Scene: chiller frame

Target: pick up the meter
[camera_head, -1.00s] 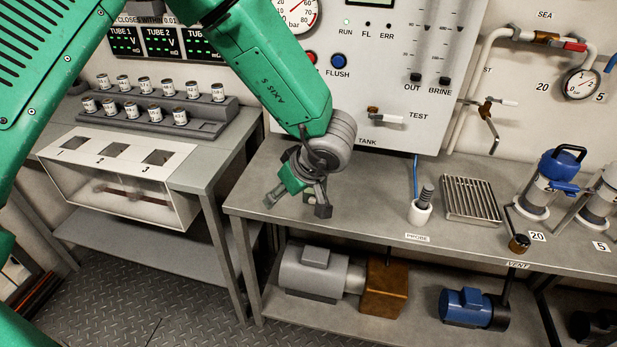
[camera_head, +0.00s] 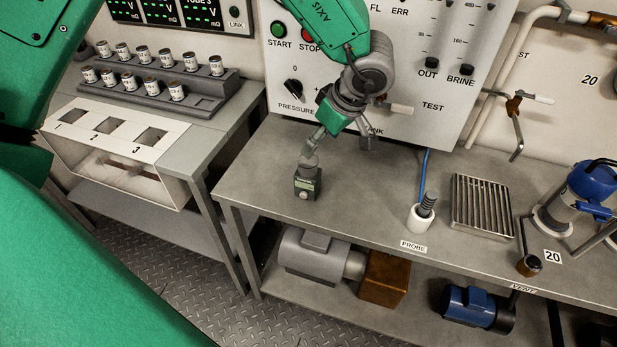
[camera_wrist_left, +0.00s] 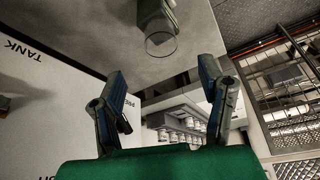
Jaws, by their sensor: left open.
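The meter (camera_head: 306,187) is a small dark device with a pale display and a grey round top. It stands upright near the left front of the grey workbench. My left gripper (camera_head: 342,141) is open and empty, above and to the right of the meter in the head view. One finger overlaps the meter's top in the picture; I cannot tell whether they touch. In the left wrist view the open fingers (camera_wrist_left: 163,72) have nothing between them, and a dark object with a clear round end, probably the meter (camera_wrist_left: 154,14), shows beyond them. My right gripper is not in view.
On the workbench (camera_head: 262,166), a white probe holder (camera_head: 420,218) and a slatted metal tray (camera_head: 483,205) stand to the right. The control panel (camera_head: 408,68) rises behind. A rack of small cans (camera_head: 160,90) stands on the left bench. Bench surface around the meter is clear.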

